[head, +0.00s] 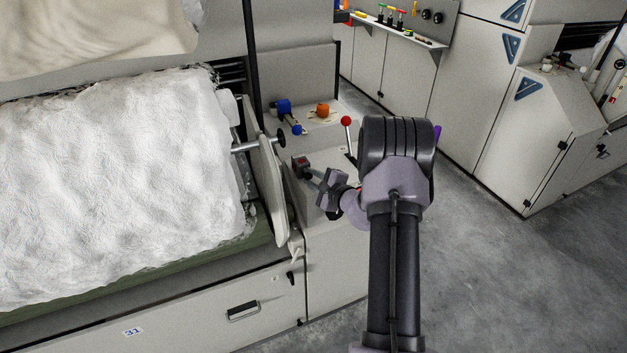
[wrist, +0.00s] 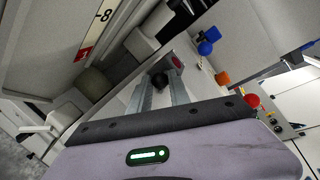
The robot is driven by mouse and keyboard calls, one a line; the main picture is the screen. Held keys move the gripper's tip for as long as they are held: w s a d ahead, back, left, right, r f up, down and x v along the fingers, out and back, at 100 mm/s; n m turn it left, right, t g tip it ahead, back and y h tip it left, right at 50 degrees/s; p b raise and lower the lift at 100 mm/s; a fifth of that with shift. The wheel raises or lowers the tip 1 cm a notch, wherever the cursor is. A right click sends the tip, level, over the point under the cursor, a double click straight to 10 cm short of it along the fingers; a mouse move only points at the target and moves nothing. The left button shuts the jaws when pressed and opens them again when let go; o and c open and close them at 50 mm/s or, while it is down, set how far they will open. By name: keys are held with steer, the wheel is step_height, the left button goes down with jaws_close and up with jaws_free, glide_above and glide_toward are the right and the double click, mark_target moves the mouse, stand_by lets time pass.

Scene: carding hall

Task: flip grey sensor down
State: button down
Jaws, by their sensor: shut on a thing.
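The grey sensor (head: 300,166) shows in the head view as a small dark grey block with a red mark, on the pale machine ledge right of the fleece roll. My gripper (head: 314,179) reaches it from the lower right, fingertips at the block. In the wrist view, my gripper (wrist: 161,88) has its two grey fingers either side of a dark rounded part, shut on it. A red mark (wrist: 177,62) shows just beyond the fingertips. The fingers hide part of the sensor, and I cannot tell its tilt exactly.
A blue sensor-like part (head: 284,107) and an orange knob (head: 322,110) sit behind on the ledge. A red-balled lever (head: 346,121) stands close to my arm. The white fleece roll (head: 120,180) fills the left. Open floor (head: 480,270) lies right.

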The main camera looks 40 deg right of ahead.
steer(key=shift+f, duration=0.1)
stand_by(0.3)
steer(key=c, duration=1.2)
jaws_free()
steer(key=p+v, duration=0.3)
steer(key=v, duration=1.4)
steer(key=shift+s+r+p, duration=0.2)
steer(key=shift+p, duration=0.1)
